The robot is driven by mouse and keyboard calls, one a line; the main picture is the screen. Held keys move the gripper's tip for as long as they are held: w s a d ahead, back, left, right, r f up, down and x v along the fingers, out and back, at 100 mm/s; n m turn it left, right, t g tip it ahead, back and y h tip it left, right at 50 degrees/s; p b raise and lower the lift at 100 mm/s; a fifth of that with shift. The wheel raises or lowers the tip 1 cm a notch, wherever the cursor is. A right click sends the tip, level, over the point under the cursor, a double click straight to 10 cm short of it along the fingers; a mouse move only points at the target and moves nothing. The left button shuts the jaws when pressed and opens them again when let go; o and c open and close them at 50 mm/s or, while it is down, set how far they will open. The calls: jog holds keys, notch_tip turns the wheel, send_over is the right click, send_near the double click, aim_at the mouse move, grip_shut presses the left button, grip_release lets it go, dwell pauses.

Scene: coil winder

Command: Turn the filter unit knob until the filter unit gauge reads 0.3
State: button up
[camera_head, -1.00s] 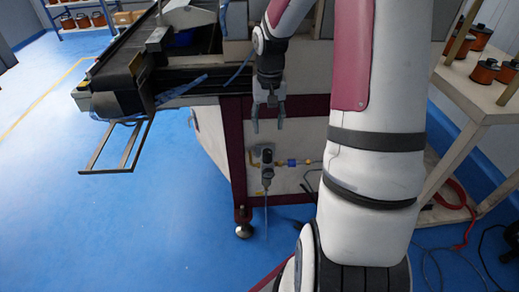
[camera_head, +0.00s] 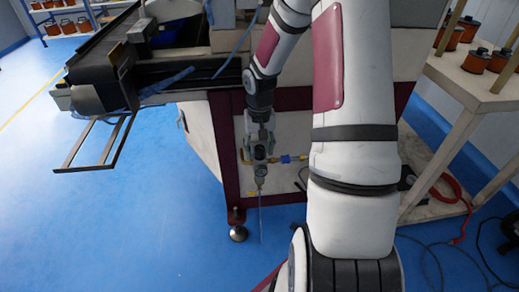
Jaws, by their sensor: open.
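The filter unit (camera_head: 261,181) is mounted low on the pale side panel of the machine, just right of its dark red corner post. Its small round gauge (camera_head: 261,170) faces me, but its reading is too small to make out. My gripper (camera_head: 260,153) points down from above, with its open fingers at the top of the unit, around where the knob sits. The knob is hidden by the gripper, and I cannot tell whether the fingers touch it.
A brass and blue fitting (camera_head: 286,159) extends right from the unit. A metal frame (camera_head: 97,143) juts out at the left. A shelf table (camera_head: 458,88) with copper coils stands at right, with a red hose (camera_head: 458,205) below. Blue floor is clear at lower left.

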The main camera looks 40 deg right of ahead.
grip_shut()
jog(key=shift+n+p, duration=0.3)
jog(key=shift+p, duration=0.1)
jog(key=n+p, duration=0.4)
jog(key=shift+r+n, duration=0.15)
jog(key=shift+n, duration=0.25)
jog(key=n+p, duration=0.4)
jog(key=n, duration=0.1)
jog(key=n+p, duration=0.4)
jog(key=n, duration=0.1)
jog(key=shift+n, duration=0.4)
jog(key=shift+n+p, duration=1.1)
jog(key=shift+n, duration=1.1)
